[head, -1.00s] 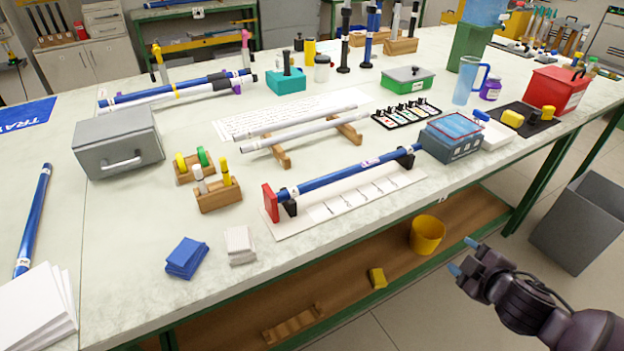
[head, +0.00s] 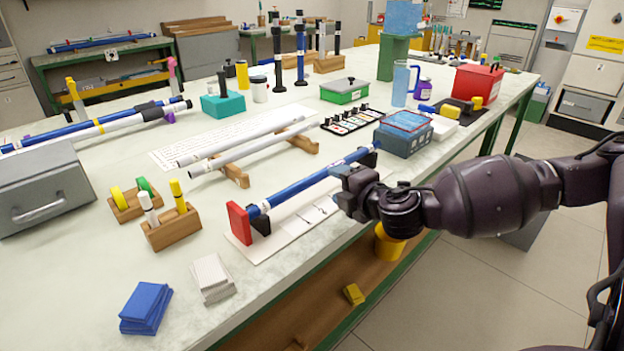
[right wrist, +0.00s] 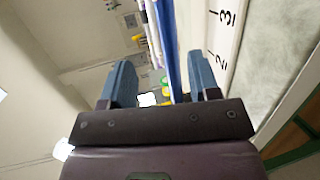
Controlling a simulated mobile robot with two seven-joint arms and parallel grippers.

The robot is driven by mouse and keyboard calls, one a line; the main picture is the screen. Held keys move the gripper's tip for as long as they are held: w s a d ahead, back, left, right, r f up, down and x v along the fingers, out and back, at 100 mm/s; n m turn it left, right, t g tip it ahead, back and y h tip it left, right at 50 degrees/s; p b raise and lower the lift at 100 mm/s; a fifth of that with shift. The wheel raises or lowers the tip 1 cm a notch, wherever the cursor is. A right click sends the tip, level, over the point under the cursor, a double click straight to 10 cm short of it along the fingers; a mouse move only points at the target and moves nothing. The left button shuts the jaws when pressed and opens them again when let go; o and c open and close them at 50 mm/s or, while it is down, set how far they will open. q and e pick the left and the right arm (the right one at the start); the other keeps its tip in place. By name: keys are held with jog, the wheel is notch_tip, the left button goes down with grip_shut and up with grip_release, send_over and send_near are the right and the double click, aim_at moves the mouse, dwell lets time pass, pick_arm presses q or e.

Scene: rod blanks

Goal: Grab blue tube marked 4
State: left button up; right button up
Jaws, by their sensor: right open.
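A long blue tube (head: 300,187) with white bands lies in a measuring fixture, between a red end block (head: 239,222) and a blue-grey box (head: 404,134). I cannot read a number on it. My right gripper (head: 348,182) is at the tube's right half in the head view, hiding part of it. In the right wrist view the gripper (right wrist: 161,76) is open, with its blue fingers apart. The blue tube (right wrist: 168,45) runs between them in that picture, closer to the right finger. I cannot tell whether it touches. My left gripper is out of view.
A white marked board (head: 290,222) lies under the tube near the front edge. Two pale rods (head: 240,152) rest on wooden supports behind it. More blue tubes (head: 75,128) lie at the far left, and a red toolbox (head: 477,82) stands at the right.

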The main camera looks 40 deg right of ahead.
aim_at(319, 179)
jog(key=shift+w+d+f+b, duration=0.1)
jog(key=shift+w+f+b, duration=0.15)
jog(key=shift+w+f, duration=0.25)
jog(key=shift+w+d+f+b, duration=0.1)
jog(key=shift+w+f+b, duration=0.15)
jog(key=shift+w, duration=0.4)
jog(key=shift+w+r, duration=0.1)
jog(key=shift+w, duration=0.55)
jog(key=shift+w+b, duration=0.2)
jog(key=shift+b, duration=0.2)
jog(key=shift+w+f+b, duration=0.7)
jog(key=shift+w+f, duration=0.05)
jog(key=shift+f, duration=0.1)
jog(key=shift+b+x, duration=0.6)
jog(key=shift+x, duration=0.45)
jog(key=shift+w+r, duration=0.15)
jog(key=shift+w, duration=0.3)
jog(key=shift+r, duration=0.15)
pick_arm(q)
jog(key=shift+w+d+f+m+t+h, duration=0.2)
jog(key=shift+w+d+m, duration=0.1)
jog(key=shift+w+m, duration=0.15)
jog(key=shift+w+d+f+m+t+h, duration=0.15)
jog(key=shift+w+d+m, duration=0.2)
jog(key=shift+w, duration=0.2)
pick_arm(e)
jog(key=c, duration=1)
